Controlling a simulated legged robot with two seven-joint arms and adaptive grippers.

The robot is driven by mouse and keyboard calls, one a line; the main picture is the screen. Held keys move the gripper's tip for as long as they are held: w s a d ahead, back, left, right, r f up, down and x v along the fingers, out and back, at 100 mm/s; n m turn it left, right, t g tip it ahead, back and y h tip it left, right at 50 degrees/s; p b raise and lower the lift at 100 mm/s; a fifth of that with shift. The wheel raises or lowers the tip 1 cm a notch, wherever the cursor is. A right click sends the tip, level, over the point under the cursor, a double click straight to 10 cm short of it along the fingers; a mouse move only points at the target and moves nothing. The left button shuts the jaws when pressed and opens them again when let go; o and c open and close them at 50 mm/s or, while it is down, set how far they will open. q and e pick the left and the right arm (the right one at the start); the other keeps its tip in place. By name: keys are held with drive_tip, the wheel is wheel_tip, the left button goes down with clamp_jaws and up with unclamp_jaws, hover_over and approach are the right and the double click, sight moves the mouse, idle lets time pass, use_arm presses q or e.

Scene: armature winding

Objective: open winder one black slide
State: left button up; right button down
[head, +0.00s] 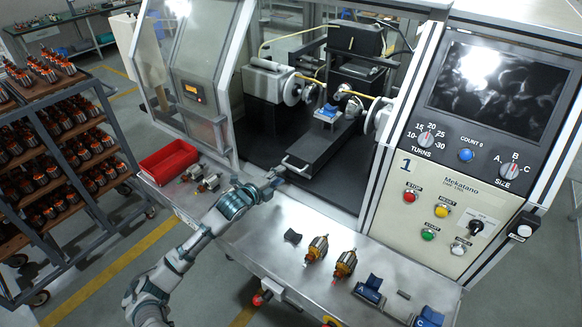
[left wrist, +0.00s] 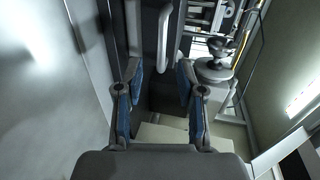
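The winder marked 1 (head: 405,165) stands open at the front. Its long black slide (head: 325,143) runs out toward the near edge, with a blue holder (head: 327,113) at its far end. A pale bar handle (head: 296,166) sits on the slide's near end. My left gripper (head: 277,174) is close to the handle in the head view. In the left wrist view the two blue-padded fingers of my left gripper (left wrist: 159,72) are spread, with nothing between the tips. The handle (left wrist: 166,38) lies just beyond them, over the dark slide (left wrist: 148,25). My right gripper is not in view.
The steel table (head: 265,240) holds a red bin (head: 168,161) and armatures (head: 317,248) along the front. Blue blocks (head: 370,288) lie at the right. A clear door (head: 195,90) stands left of the opening. The control panel (head: 455,195) is on the right.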

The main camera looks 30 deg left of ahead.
sight(291, 166)
use_arm(q)
drive_tip(key=x, duration=0.6)
drive_tip(key=shift+w, duration=0.25)
drive_tip(key=shift+w+f, duration=0.25)
drive_tip(key=shift+w, duration=0.4)
clamp_jaws()
